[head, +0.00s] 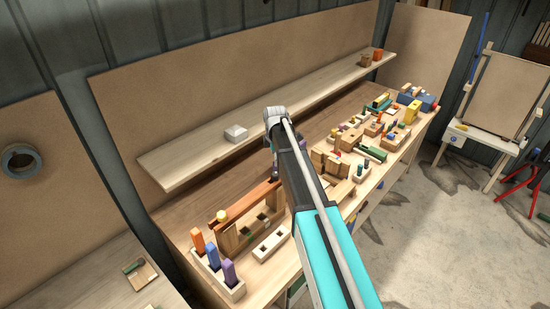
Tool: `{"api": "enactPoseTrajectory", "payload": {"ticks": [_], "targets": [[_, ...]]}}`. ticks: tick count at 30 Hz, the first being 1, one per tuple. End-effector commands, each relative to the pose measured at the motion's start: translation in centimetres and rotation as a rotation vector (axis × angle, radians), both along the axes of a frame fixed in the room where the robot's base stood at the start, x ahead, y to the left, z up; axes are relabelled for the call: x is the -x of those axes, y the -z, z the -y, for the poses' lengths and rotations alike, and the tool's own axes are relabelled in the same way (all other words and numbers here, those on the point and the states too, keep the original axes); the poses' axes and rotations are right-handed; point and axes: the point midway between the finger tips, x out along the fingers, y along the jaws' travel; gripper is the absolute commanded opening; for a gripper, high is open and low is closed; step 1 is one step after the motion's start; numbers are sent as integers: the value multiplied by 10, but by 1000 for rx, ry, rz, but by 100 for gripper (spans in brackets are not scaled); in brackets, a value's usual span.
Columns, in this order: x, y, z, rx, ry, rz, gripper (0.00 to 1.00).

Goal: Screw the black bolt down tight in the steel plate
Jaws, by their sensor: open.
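My arm (320,215) reaches from the lower right up over the workbench, and its light grey joint (275,117) is above the bench. My gripper cannot be made out; my own arm link covers the area below that joint. I cannot pick out the black bolt or the steel plate. They are hidden behind my arm or too small to tell among the things on the bench.

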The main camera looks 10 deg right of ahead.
Motion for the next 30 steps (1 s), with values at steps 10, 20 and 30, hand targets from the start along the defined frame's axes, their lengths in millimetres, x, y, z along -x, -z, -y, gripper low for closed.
{"api": "enactPoseTrajectory", "payload": {"ticks": [10, 20, 30], "targets": [[-1, 31, 0, 0, 0, 0, 89], [-1, 56, 0, 0, 0, 0, 89], [-2, 82, 0, 0, 0, 0, 89]]}}
